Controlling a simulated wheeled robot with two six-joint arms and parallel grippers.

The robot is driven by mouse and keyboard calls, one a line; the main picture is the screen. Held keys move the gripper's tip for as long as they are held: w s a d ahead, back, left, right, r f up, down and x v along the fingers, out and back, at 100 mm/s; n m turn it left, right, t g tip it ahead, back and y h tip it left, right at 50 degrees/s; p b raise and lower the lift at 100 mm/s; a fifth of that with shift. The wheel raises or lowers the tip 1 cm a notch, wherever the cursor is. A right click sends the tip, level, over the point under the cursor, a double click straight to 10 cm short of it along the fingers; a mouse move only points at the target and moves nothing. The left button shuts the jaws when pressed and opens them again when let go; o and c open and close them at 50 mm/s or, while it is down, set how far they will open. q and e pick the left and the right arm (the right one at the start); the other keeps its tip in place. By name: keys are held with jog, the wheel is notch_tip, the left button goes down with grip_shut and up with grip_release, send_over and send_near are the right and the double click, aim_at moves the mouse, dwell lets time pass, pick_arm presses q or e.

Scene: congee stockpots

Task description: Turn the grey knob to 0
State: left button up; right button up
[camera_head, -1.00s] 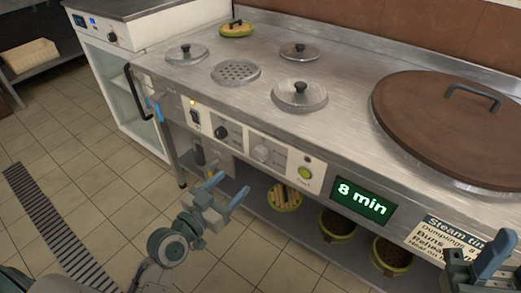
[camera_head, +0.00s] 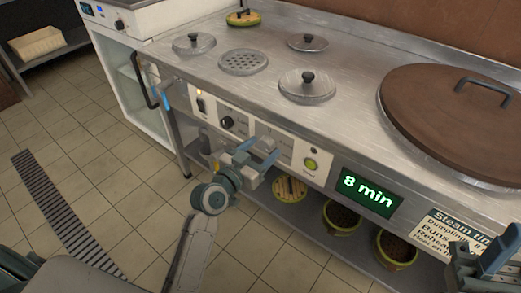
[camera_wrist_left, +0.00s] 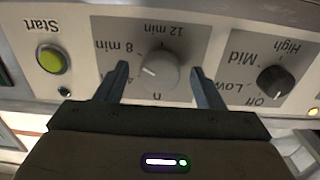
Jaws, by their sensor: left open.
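The grey knob (camera_wrist_left: 158,70) is on the white control panel, seen upside down in the left wrist view. Its pale pointer line points toward the "8 min" label; a "12 min" label and a partly hidden mark, probably 0, are also around it. In the head view my left gripper (camera_head: 258,154) is at the panel and mostly hides the knob. My right gripper (camera_head: 482,258) is at the bottom right corner, partly cut off.
A black knob (camera_wrist_left: 273,80) marked Off, Low, Mid, High is beside the grey knob. A green Start button (camera_wrist_left: 50,60) is on its other side. The display (camera_head: 367,193) reads 8 min.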

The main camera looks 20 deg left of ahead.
pick_arm(q)
jog(key=shift+c, duration=0.2)
jog(key=c, duration=0.9)
